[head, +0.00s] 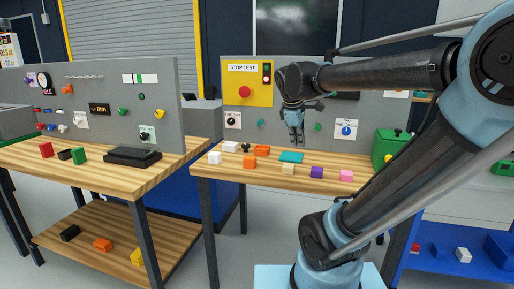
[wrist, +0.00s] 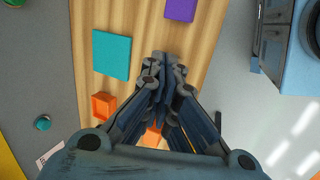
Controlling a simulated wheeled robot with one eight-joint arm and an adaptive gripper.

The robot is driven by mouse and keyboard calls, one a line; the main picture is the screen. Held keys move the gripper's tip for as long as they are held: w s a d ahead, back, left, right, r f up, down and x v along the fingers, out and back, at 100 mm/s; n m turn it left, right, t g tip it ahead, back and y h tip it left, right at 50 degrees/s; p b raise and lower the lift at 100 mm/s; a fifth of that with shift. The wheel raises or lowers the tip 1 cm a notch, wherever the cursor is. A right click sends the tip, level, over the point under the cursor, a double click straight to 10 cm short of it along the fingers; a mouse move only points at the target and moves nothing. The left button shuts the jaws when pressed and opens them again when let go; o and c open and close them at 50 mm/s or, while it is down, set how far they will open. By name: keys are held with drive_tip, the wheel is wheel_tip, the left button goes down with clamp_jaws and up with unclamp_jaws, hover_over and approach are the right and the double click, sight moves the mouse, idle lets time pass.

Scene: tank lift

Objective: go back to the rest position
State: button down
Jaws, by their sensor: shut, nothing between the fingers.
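My gripper (head: 296,138) hangs pointing down over the right workbench, in front of its grey panel, with nothing held. In the wrist view its fingers (wrist: 165,65) are together above the wooden bench top. Below and around it on the bench are a teal plate (head: 291,157), which also shows in the wrist view (wrist: 112,54), and a purple block (head: 316,172), seen at the top of the wrist view (wrist: 181,8). My arm reaches from the right side of the head view to the bench.
The right bench (head: 222,171) also carries white, orange, beige and pink blocks. Behind it stands a grey panel with a yellow STOP TEST plate (head: 239,92). A green tank (head: 389,147) stands at the right end. The left bench (head: 30,154) holds blocks and a black box (head: 132,157).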

drive_tip(key=s+d+f+m+g+y, duration=0.1)
drive_tip(key=s+d+f+m, duration=0.1)
drive_tip(key=s+f+m, duration=0.4)
drive_tip(key=s+d+f+m+y, duration=0.1)
drive_tip(key=s+d+f+m, duration=0.1)
drive_tip(key=s+f+m, duration=0.5)
drive_tip(key=s+f, duration=0.3)
drive_tip(key=f, duration=0.2)
drive_tip(key=shift+s+d+f+m+g, duration=0.15)
drive_tip(key=shift+s+f+m+g, duration=0.15)
drive_tip(key=shift+s+f+g, duration=0.1)
drive_tip(key=shift+w+f, duration=0.2)
drive_tip(key=shift+w, duration=0.25)
